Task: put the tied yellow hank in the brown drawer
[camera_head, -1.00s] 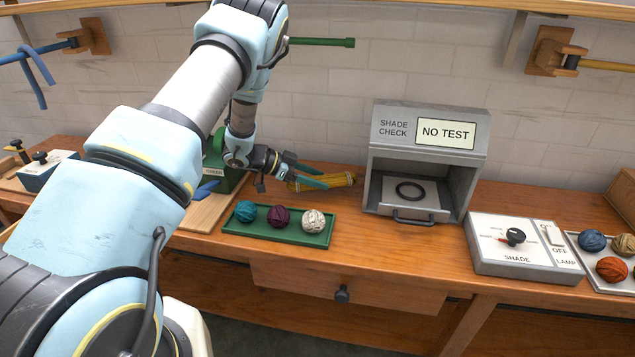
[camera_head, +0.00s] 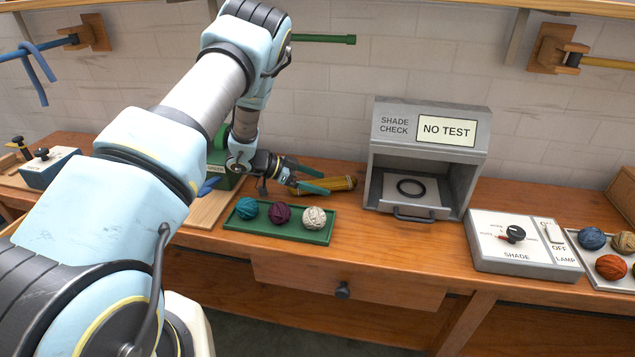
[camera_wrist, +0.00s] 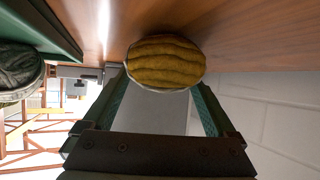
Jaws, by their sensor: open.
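The yellow hank (camera_head: 339,184) lies on the wooden bench behind the green tray, its left part hidden by my fingers. My gripper (camera_head: 318,180) is open at its left end. In the wrist view the hank (camera_wrist: 165,62) shows end-on as ribbed yellow wool, at and just beyond the tips of my open gripper (camera_wrist: 160,92). I cannot tell whether a finger touches it. No tie on it can be made out. The brown drawer (camera_head: 290,279) is under the bench's front edge, with a dark round knob (camera_head: 342,291); it looks shut and its inside is hidden.
The green tray (camera_head: 262,235) with teal, purple and cream balls is close in front of the hank. The grey shade-check box (camera_head: 463,172) stands to its right. Further right are a shade switch box (camera_head: 500,263) and a tray of balls. Bench between tray and switch box is clear.

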